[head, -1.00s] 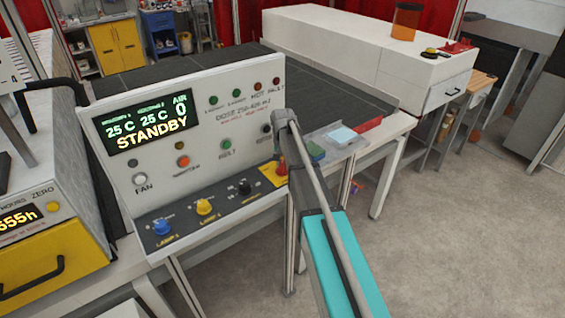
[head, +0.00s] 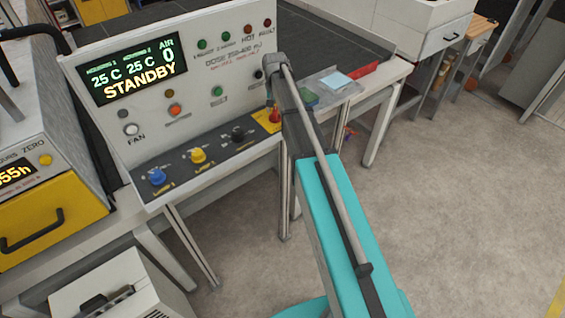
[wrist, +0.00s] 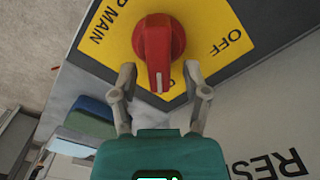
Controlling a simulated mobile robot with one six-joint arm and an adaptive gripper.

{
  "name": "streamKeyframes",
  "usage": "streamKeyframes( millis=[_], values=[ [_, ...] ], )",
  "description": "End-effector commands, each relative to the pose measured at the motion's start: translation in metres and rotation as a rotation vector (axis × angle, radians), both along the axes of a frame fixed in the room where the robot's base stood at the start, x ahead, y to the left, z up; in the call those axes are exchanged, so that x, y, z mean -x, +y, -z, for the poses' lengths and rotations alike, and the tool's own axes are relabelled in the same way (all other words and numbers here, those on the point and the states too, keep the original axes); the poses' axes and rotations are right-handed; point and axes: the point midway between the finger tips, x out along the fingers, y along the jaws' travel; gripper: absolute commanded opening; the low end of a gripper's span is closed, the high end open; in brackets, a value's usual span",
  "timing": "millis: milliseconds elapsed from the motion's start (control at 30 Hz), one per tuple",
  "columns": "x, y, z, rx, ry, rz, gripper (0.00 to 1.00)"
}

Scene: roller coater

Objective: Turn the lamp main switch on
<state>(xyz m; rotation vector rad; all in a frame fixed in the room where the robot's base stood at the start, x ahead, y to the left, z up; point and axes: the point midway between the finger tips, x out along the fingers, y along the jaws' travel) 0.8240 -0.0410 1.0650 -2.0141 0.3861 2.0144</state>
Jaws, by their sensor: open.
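The lamp main switch is a red rotary knob on a yellow plate, large in the wrist view (wrist: 158,45). The plate (wrist: 205,30) reads "MAIN" at the left and "OFF" at the right; another label at the lower right is partly covered. The knob's raised bar runs up and down in that picture. My gripper (wrist: 160,70) is open, with one finger on each side of the knob's lower end; I cannot tell whether they touch it. In the head view the switch (head: 275,114) is partly hidden beside my arm, and my fingers cannot be made out.
The control panel (head: 205,118) shows "STANDBY". A blue knob (head: 157,177), a yellow knob (head: 198,156) and a black knob (head: 238,136) sit left of the switch. A dark conveyor bed (head: 330,50) lies behind. The floor at the right is clear.

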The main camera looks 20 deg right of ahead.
Motion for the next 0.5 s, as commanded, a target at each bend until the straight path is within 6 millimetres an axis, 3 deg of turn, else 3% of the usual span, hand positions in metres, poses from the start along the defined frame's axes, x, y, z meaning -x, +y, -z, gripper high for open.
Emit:
streamKeyframes(
  millis=[500],
  values=[
    [-0.0012, 0.0046, 0.0000, 0.000, 0.000, -0.286, 0.60]
  ],
)
